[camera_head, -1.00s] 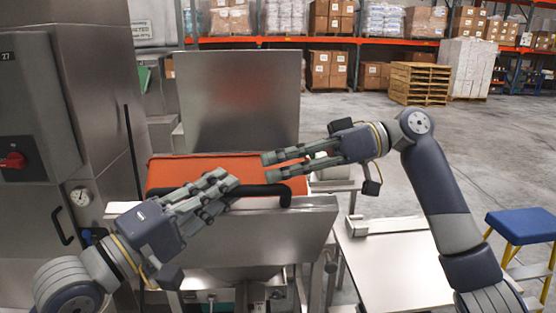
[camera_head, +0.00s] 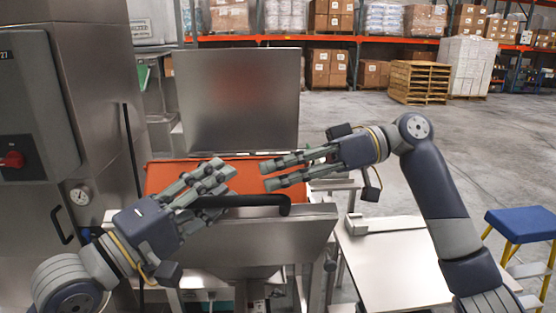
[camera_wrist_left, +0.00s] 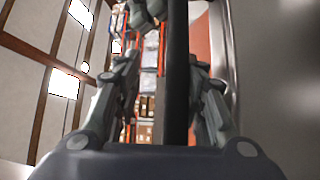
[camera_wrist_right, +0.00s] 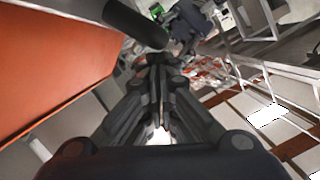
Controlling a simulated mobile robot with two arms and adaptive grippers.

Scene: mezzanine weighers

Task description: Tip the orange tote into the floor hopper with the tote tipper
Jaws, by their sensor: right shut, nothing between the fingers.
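The orange tote (camera_head: 165,178) sits in the steel tipper, between a tall back plate (camera_head: 237,95) and a front panel (camera_head: 262,240). A black handle bar (camera_head: 255,200) runs along the front panel's top edge. My left gripper (camera_head: 228,182) is at the bar's left part. In the left wrist view the bar (camera_wrist_left: 178,75) passes between its open, parted fingers. My right gripper (camera_head: 265,173) is shut and empty, just above the bar's right end. The tote also shows in the right wrist view (camera_wrist_right: 50,60). The tote's inside is largely hidden; I cannot make out the floor hopper clearly.
A steel cabinet with a red switch (camera_head: 13,159) stands close on the left. A pale table (camera_head: 395,265) is at the right, with a blue-topped step stool (camera_head: 522,225) beyond it. Pallets (camera_head: 420,83) and racks stand far back across open floor.

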